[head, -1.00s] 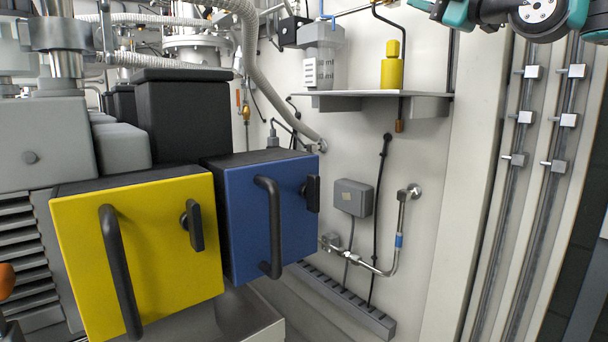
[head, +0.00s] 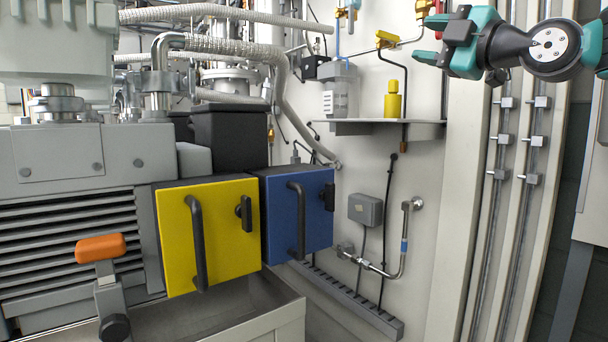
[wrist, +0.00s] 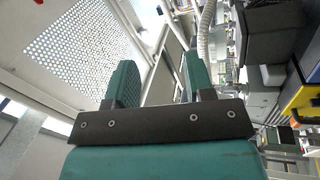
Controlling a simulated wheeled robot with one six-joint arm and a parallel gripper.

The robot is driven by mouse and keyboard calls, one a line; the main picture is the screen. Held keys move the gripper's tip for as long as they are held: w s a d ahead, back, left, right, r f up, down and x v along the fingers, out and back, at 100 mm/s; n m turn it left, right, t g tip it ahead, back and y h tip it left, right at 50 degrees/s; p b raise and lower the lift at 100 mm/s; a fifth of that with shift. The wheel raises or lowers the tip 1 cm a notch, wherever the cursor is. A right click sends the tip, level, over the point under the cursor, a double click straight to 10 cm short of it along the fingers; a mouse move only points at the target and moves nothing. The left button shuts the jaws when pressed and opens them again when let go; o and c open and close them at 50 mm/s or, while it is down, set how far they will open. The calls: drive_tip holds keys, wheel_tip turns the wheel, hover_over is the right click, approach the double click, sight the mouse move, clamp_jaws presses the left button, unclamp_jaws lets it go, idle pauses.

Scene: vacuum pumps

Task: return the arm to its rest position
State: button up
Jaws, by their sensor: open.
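My gripper (head: 428,38) shows at the upper right of the head view, with its teal fingers pointing left. It is in front of the wall, to the right of and above the shelf. In the wrist view my gripper (wrist: 155,82) shows two teal fingers standing well apart on a dark bracket. Nothing is between them, so it is open and empty. My wrist and arm links run to the right edge of the head view.
A yellow door (head: 212,236) and a blue door (head: 298,214) with black handles stand left of centre. A grey pump (head: 75,160) with an orange-topped lever (head: 101,249) is at left. A shelf (head: 425,131) carries a yellow fitting (head: 393,102). Rails (head: 498,215) run down the right.

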drive_tip(key=s+a+f+m+g+h, duration=0.1)
drive_tip(key=s+a+f+m+g, duration=0.2)
drive_tip(key=f, duration=0.4)
drive_tip(key=s+a+f+m+g+h, duration=0.1)
drive_tip(key=s+a+f+m+g, duration=0.15)
drive_tip(key=f, duration=0.45)
drive_tip(key=s+a+f+m+g+h, duration=0.1)
drive_tip(key=s+a+f+m+g, duration=0.2)
drive_tip(key=f, duration=0.4)
drive_tip(key=s+d+f+m+g+h, duration=0.2)
drive_tip(key=s+f+m+g+h, duration=0.45)
drive_tip(key=s+f, duration=1.35)
wheel_tip(320, 180, up, 28)
drive_tip(key=s+g+y+p, duration=0.1)
drive_tip(key=s+g+p, duration=0.1)
drive_tip(key=p, duration=2.5)
drive_tip(key=shift+s+d+m+y, duration=0.2)
drive_tip(key=shift+s+m+y, duration=0.15)
drive_tip(key=shift+s, duration=0.1)
